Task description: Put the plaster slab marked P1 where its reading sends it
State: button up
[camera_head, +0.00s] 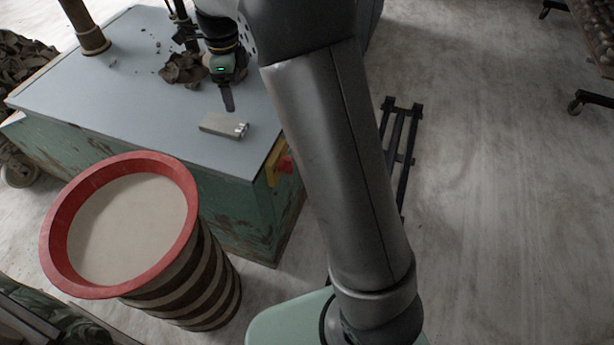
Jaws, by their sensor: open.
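My gripper (228,98) hangs over the grey-topped bench (130,110) with its fingers pointing down. Only one dark finger shows clearly, and nothing shows held in it. A small flat, grey-beige block (222,125) with shiny metal bits at its right end lies on the bench top. It is just in front of my gripper and looks apart from it. I cannot tell whether this block is the plaster slab, and no P1 mark or reading is legible in this view.
Brown clay scraps (184,70) lie behind my gripper. A red-rimmed barrel (68,200) with pale contents stands before the bench. A yellow-and-red switch (280,161) is on the bench's side. A dark floor frame (402,145) lies right of my arm. The right floor is mostly clear.

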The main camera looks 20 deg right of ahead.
jog(key=s+d+n, duration=0.2)
jog(key=s+n, duration=0.5)
jog(key=s, duration=0.3)
jog(key=s+d+f+n, duration=0.1)
jog(key=s+d+n, duration=0.2)
jog(key=s+n, duration=0.4)
jog(key=s+d+f+n, duration=0.1)
jog(key=s+d+n, duration=0.2)
jog(key=s+n, duration=0.5)
jog(key=s, duration=0.7)
jog(key=shift+s+d+f, duration=0.15)
jog(key=shift+d+f, duration=0.05)
jog(key=shift+d, duration=0.05)
